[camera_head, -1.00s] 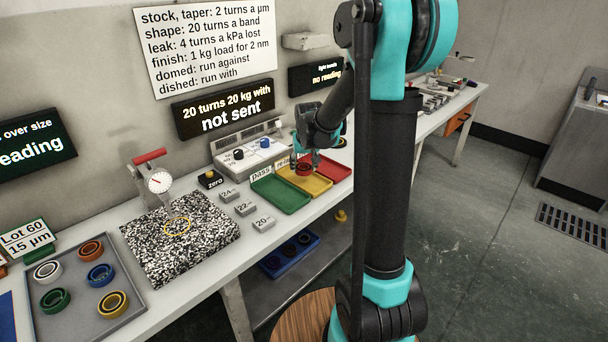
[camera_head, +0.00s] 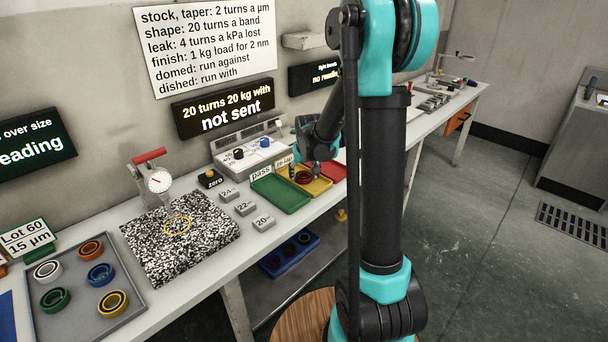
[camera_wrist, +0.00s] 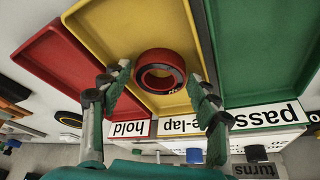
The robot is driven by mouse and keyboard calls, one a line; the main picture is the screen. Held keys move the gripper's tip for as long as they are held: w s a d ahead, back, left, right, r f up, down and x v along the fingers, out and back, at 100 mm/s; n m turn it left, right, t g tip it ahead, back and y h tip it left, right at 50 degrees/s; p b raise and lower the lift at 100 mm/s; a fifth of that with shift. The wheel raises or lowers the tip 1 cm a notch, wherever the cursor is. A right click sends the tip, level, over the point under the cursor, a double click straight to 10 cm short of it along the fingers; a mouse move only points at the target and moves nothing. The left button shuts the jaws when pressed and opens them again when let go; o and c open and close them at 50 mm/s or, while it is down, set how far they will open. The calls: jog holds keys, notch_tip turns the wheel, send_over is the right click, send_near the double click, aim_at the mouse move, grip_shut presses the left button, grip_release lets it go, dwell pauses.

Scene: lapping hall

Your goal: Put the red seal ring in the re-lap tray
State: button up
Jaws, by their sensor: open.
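The red seal ring (camera_wrist: 160,72) lies in the yellow tray (camera_wrist: 105,22), near the tray's labelled end in the wrist view. The label by that tray is partly hidden and reads "re-lap" (camera_head: 284,161). In the head view the ring (camera_head: 303,177) shows on the yellow tray (camera_head: 318,187) below my gripper. My gripper (camera_wrist: 160,85) is open, with one finger on each side of the ring and visible gaps between the fingers and the ring.
The green pass tray (camera_head: 281,194) and the red hold tray (camera_wrist: 62,62) flank the yellow tray. Grey weight blocks (camera_head: 245,208) and a speckled plate (camera_head: 180,240) stand on the bench. A grey tray (camera_head: 70,321) holds several other rings.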

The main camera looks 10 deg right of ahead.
jog(key=v, duration=1.2)
jog(key=s+d+f, duration=0.2)
jog(key=s+f, duration=0.4)
jog(key=s, duration=0.6)
jog(key=s+d+f, duration=0.2)
jog(key=s+f, duration=0.4)
jog(key=s, duration=0.7)
